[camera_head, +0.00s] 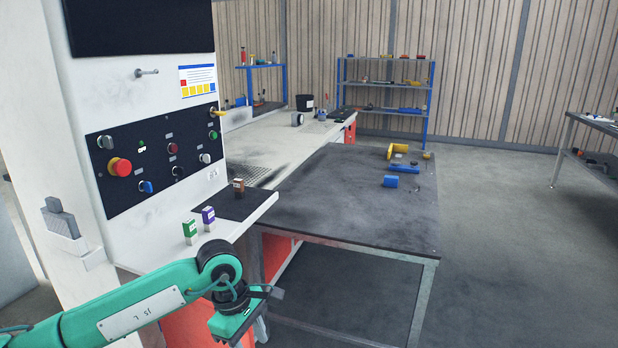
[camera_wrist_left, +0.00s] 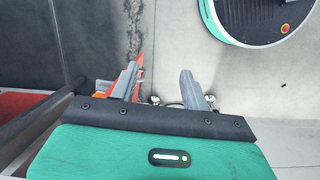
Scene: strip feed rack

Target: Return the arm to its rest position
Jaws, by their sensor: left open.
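My left arm comes in from the lower left in the head view, green with dark joints. Its left gripper (camera_head: 258,325) hangs at the bottom of the picture, in front of the machine's lower ledge and beside the dark table's near leg. In the left wrist view the two grey fingers of the gripper (camera_wrist_left: 158,88) stand apart with nothing between them. My right gripper is in neither view.
A white machine with a control panel (camera_head: 160,158) stands at the left. Its ledge holds a green box (camera_head: 190,232), a purple box (camera_head: 208,217) and a brown block (camera_head: 239,186). A dark table (camera_head: 340,205) carries blue and yellow parts.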

